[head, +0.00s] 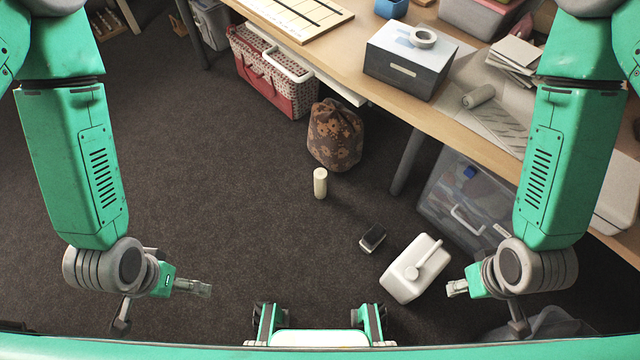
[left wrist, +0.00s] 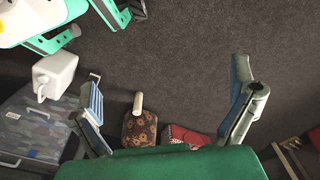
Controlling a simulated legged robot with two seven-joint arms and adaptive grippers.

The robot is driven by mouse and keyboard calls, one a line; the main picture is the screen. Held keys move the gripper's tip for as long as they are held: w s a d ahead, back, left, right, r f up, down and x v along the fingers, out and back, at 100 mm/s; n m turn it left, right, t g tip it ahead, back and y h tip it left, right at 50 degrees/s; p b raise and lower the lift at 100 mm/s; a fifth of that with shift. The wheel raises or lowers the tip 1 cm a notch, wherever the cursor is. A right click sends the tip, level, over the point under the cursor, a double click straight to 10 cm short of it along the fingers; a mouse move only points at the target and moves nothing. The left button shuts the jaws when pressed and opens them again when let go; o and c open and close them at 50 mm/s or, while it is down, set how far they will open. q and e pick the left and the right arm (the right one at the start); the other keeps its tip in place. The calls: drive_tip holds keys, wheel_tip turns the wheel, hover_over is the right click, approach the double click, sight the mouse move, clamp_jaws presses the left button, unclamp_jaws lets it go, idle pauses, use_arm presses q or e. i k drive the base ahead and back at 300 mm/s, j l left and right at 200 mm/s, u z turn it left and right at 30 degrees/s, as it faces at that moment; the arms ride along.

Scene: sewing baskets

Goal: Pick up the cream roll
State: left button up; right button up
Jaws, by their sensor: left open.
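The cream roll (head: 320,183) stands upright on the dark carpet, in front of a brown patterned drawstring bag (head: 335,135). It also shows in the left wrist view (left wrist: 138,103), between my finger pads in the picture but farther off. My left gripper (head: 163,302) is open and empty, low at the left and well apart from the roll. Its two spread fingers show in the left wrist view (left wrist: 170,105). My right gripper (head: 488,303) is at the lower right, with its fingers spread and nothing between them.
A white jug-like container (head: 412,268) and a small dark object (head: 373,238) lie on the carpet right of the roll. A clear storage box (head: 465,205) stands beyond them. A red patterned basket (head: 270,75) is under the table (head: 440,112). The carpet left of the roll is clear.

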sight(320, 174)
drive_tip(key=i+j+z, duration=0.2)
drive_tip(key=z, duration=0.25)
drive_tip(key=i+j+z, duration=0.25)
drive_tip(key=z, duration=0.25)
drive_tip(key=i+j+z, duration=0.15)
drive_tip(key=j+z, duration=0.3)
drive_tip(key=l, duration=0.1)
